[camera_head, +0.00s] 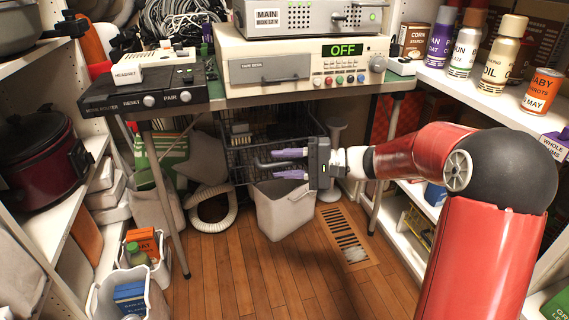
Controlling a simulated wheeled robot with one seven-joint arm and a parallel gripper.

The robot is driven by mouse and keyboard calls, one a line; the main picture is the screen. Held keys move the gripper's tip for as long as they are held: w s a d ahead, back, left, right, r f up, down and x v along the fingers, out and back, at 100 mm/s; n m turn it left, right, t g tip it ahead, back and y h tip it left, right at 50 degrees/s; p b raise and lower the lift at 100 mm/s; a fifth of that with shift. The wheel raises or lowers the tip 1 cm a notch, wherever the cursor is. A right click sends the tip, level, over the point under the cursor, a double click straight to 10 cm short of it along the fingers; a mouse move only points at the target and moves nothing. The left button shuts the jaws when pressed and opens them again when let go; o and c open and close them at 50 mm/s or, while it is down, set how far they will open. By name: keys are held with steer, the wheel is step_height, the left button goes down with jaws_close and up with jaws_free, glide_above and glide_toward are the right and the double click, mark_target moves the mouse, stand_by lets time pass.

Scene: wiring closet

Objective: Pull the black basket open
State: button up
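The black wire basket (240,160) hangs under the table in the middle of the picture. Its dark handle bar (262,164) sticks out at the front. My gripper (275,164) reaches in from the right, with its two purple fingers pointing left, in front of the basket. The fingers are spread apart, one above and one below the handle's level. The handle appears to lie between them; I cannot tell whether either finger touches it. The gripper hides part of the basket's front.
A white bin (284,208) stands on the floor just below my gripper. The table (300,94) carries electronic boxes above it. Shelves line both sides, with cans and bottles at the right. The wooden floor (250,280) in front is clear.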

steer(key=d, duration=0.7)
steer(key=shift+s+d+r+p, duration=0.3)
steer(key=shift+s+d, duration=0.1)
steer(key=s+a+r+n+g+h+p, duration=0.1)
steer(key=s+h+p, duration=0.1)
steer(key=s+h, duration=0.35)
steer(key=s+a+r+n+h+p, duration=0.1)
steer(key=s+a+h+p, duration=0.15)
steer(key=s, duration=0.55)
steer(key=s+d+r+n+t+h+p, duration=0.1)
steer(key=s+d+r+t+h+p, duration=0.2)
steer(key=s+d+h, duration=0.6)
steer(key=s+d+t, duration=0.1)
steer(key=s+d, duration=0.1)
steer(key=s, duration=0.2)
steer(key=shift+d+r+t+p, duration=0.2)
steer(key=shift+t+p, duration=0.1)
steer(key=shift+t, duration=0.1)
